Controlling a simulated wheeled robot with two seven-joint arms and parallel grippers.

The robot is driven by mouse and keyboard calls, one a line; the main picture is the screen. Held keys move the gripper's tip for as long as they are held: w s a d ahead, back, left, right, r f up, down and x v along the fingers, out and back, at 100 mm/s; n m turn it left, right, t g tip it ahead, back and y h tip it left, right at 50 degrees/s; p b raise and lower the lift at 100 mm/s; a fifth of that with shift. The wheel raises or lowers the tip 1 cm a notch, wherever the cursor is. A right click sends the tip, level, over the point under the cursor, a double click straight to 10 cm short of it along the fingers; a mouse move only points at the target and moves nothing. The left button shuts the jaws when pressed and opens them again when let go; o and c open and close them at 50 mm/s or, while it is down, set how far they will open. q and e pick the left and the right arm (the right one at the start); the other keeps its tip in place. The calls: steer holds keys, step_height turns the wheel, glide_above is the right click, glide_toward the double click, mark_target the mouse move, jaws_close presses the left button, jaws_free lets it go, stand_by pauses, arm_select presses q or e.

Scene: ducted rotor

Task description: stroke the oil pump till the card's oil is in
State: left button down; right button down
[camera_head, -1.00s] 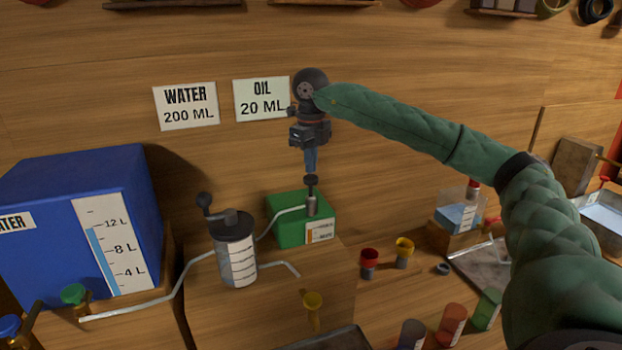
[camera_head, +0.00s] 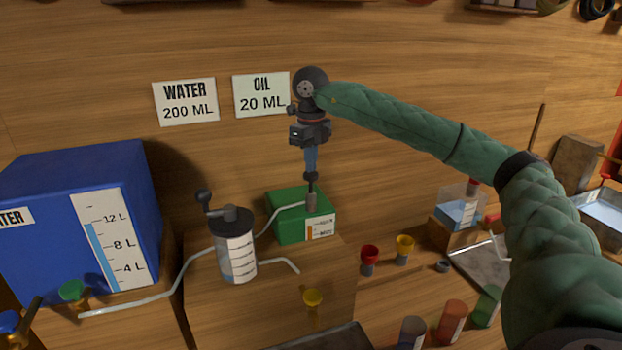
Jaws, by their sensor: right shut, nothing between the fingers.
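The oil pump is a green box (camera_head: 288,228) with a grey plunger (camera_head: 311,199) on top and a small gauge (camera_head: 320,228) on its front. A pale spout runs from it to the left, toward a clear mixing vessel (camera_head: 237,258) with a dark lid and crank. The oil card (camera_head: 262,94) on the wall reads 20 ML. My right gripper (camera_head: 311,176) points down, shut and empty, with its fingertips at the top of the plunger. I cannot tell whether they press on it. My left gripper is out of view.
A blue water tank (camera_head: 50,240) with a level scale stands at the left. The water card (camera_head: 185,102) reads 200 ML. Several coloured jars line the front right.

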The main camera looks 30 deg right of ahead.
mark_target(311, 175)
steer(key=shift+f+b, duration=1.4)
steer(key=shift+f, duration=0.7)
steer(key=shift+r, duration=0.3)
steer(key=shift+r+p, duration=1.1)
steer(key=shift+r, duration=1.25)
steer(key=shift+f, duration=0.2)
